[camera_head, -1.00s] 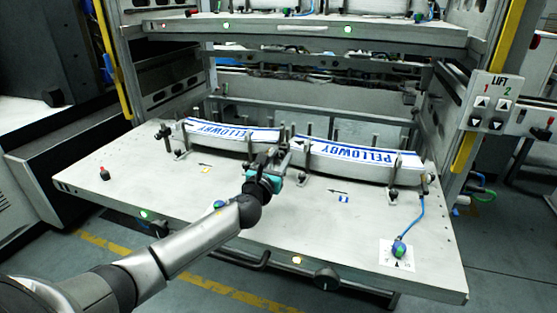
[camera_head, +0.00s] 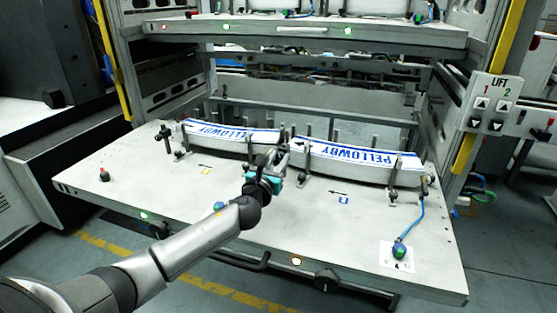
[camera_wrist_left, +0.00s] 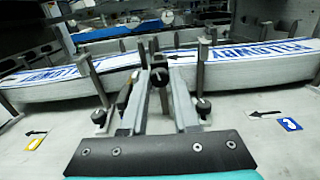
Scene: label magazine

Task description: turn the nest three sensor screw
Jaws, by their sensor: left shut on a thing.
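My left gripper (camera_head: 283,149) is at the front of the shelf's nests, at the gap between two label stacks. In the left wrist view its fingers (camera_wrist_left: 158,73) come together on a small dark screw knob (camera_wrist_left: 159,76) and are shut on it. The fingers hide most of the screw, and no nest number can be read on it. The left label stack (camera_head: 232,134) and the right label stack (camera_head: 358,161) are white with blue PELLOWBY lettering, lying between upright posts. My right gripper is not in view.
The grey shelf plate (camera_head: 250,225) is mostly bare in front. An upper shelf (camera_head: 300,36) and a lift panel (camera_head: 491,103) are behind.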

